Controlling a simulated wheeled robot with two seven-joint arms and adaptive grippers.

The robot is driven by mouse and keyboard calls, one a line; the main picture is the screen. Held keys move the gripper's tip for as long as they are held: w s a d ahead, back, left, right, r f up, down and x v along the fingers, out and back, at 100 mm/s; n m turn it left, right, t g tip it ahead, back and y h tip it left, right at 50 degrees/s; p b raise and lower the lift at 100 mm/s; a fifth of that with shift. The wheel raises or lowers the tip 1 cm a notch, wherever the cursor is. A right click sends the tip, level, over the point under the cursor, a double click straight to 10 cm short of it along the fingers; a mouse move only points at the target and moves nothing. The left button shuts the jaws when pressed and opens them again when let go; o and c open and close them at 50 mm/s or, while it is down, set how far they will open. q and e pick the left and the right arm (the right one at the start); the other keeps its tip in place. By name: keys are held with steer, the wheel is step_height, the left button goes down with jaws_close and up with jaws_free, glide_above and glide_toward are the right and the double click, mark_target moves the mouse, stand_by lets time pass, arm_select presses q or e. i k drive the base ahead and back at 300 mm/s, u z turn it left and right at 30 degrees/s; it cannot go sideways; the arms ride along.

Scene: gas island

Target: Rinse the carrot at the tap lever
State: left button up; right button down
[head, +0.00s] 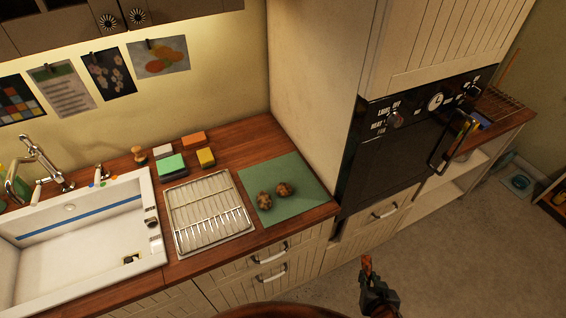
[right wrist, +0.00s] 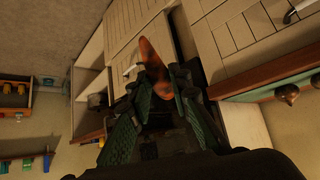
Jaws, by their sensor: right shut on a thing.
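The orange-brown carrot (head: 367,264) is held in my right gripper (head: 373,284), low over the floor in front of the cabinets and right of the counter. In the right wrist view the carrot (right wrist: 154,62) sticks out past the dark green fingers of the right gripper (right wrist: 155,85), which are shut on it. The chrome tap (head: 48,168) stands at the back left of the white sink (head: 95,255), far from the carrot. A small fitting with coloured marks (head: 101,176) stands to its right; I cannot tell which part is the lever. My left gripper is not in view.
A wire drying rack (head: 208,210) sits right of the sink. A green board (head: 295,178) beside it bears two brown lumps. Several sponges (head: 172,164) lie behind the rack. A black oven (head: 400,130) is set in the tall cabinet. Drawer handles (head: 270,254) stick out below the counter.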

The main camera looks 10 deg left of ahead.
mark_target(35, 197)
steer(key=z, duration=1.9)
steer(key=k, duration=0.85)
